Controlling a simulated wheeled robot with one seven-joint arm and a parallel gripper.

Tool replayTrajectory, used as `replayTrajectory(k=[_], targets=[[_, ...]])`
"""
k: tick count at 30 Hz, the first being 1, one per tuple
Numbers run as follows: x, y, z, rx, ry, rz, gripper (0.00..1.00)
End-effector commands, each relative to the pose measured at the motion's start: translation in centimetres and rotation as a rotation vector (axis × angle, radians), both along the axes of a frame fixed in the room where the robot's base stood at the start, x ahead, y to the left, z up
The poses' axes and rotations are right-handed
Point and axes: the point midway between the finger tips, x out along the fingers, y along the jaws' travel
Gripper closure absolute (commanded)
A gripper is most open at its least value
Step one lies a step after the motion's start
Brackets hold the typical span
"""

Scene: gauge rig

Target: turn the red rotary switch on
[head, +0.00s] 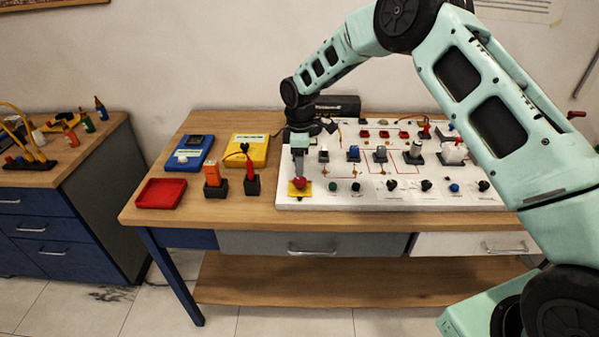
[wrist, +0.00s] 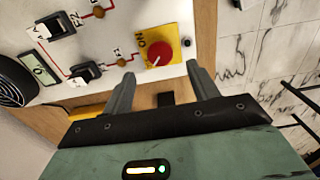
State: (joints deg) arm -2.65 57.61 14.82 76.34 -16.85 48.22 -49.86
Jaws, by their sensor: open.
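The red rotary switch (head: 299,183) is a round red knob on a yellow plate at the front left corner of the white panel (head: 330,200). In the wrist view the knob (wrist: 159,50) sits on its yellow plate (wrist: 165,34), with "ON" printed beside it and a pale mark on the knob. My gripper (head: 300,167) is above the switch, pointing down.
Black, green and blue knobs (head: 333,186) line the panel's front edge, with upright components (head: 353,153) behind. A red tray (head: 160,193), a blue meter (head: 190,152), a yellow meter (head: 247,150) and an orange tool (head: 212,174) stand to the left. Bare wood lies in front.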

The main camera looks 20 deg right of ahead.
Motion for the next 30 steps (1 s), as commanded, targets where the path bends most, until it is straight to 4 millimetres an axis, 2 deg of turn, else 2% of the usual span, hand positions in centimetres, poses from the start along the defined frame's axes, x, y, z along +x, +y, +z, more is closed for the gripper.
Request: replayTrajectory(k=[6, 10, 15, 23, 27, 28, 30], targets=[[-0.1, 0.0, -3.8, 0.0, 0.002, 0.001, 0.41], [0.0, 0.0, -5.3, 0.0, 0.0, 0.0, 0.41], [0.0, 0.0, -6.2, 0.0, 0.0, 0.0, 0.41], [0.0, 0.0, -6.3, 0.0, -0.001, 0.0, 0.41], [0.0, 0.0, -6.3, 0.0, -0.001, 0.0, 0.8], [0.0, 0.0, -6.3, 0.0, -0.001, 0.0, 0.85], [0.0, 0.0, -6.2, 0.0, -0.001, 0.0, 0.85]])
